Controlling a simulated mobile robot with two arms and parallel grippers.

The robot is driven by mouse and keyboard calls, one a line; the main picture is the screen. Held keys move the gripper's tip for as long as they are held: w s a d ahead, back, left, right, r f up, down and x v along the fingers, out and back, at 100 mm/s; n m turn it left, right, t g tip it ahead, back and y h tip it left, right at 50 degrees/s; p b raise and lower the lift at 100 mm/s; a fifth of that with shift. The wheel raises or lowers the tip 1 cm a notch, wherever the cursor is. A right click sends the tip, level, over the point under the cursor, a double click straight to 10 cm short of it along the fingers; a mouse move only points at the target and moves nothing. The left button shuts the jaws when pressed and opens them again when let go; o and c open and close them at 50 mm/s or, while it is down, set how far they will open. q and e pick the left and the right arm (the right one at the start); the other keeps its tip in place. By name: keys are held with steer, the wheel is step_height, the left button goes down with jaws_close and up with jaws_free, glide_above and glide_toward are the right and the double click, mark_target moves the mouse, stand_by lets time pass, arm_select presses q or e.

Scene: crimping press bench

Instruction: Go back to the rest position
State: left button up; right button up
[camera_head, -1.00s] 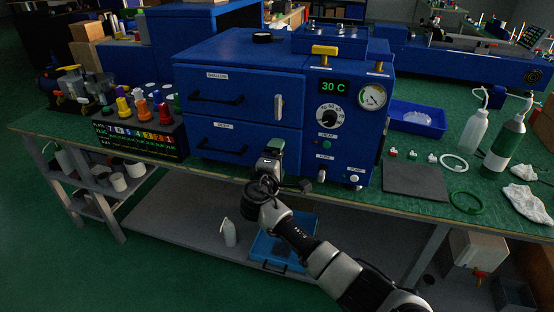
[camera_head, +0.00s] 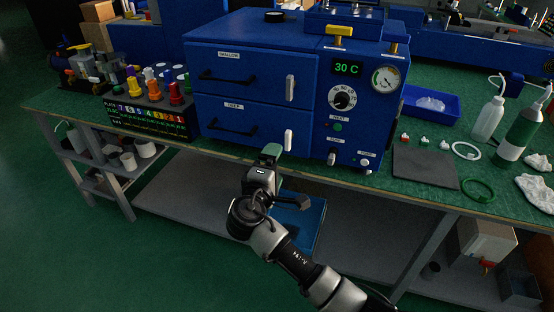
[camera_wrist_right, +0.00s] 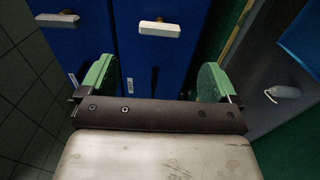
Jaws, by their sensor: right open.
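My right gripper (camera_head: 270,153) hangs in front of the blue press cabinet, just below the DEEP drawer (camera_head: 240,120) and near the bench's front edge. The right wrist view shows its two green fingertips (camera_wrist_right: 155,80) spread wide with nothing between them. The lower white latch handle (camera_head: 288,140) stands upright and clear of the fingers. The upper white latch handle (camera_head: 290,88) is also upright. Both drawers look closed. My left gripper is not in view.
The display (camera_head: 346,68) reads 30 C. A dark mat (camera_head: 425,168), a blue tray (camera_head: 432,104) and bottles (camera_head: 488,120) stand to the right on the bench. A plug rack (camera_head: 150,115) stands left. A blue bin (camera_head: 300,222) sits on the lower shelf. The floor at left is clear.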

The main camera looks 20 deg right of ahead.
stand_by(0.4)
steer(key=s+d+f+g+y+p, duration=0.15)
steer(key=s+f, duration=0.25)
steer(key=f, duration=0.7)
steer(key=s+d+f+g+y+p, duration=0.1)
steer(key=s+f+g+y, duration=0.25)
steer(key=f, duration=0.75)
steer(key=s+d+f+g+y+p, duration=0.15)
steer(key=s+f, duration=0.35)
steer(key=f, duration=0.6)
steer(key=s+d+f+m+g+y, duration=0.2)
steer(key=s+f+m+g, duration=0.15)
steer(key=s+f, duration=0.95)
steer(key=s+d+f+m+g, duration=0.1)
steer(key=s, duration=0.8)
steer(key=s+d+f+m+g+y+p, duration=0.1)
steer(key=s+f+m, duration=0.1)
steer(key=s, duration=0.7)
steer(key=s+d+f+m+g+p, duration=0.1)
steer(key=s+m+g, duration=0.1)
steer(key=s, duration=0.7)
steer(key=shift+d+f, duration=0.2)
steer(key=shift+d, duration=0.15)
steer(key=shift+m+y, duration=0.25)
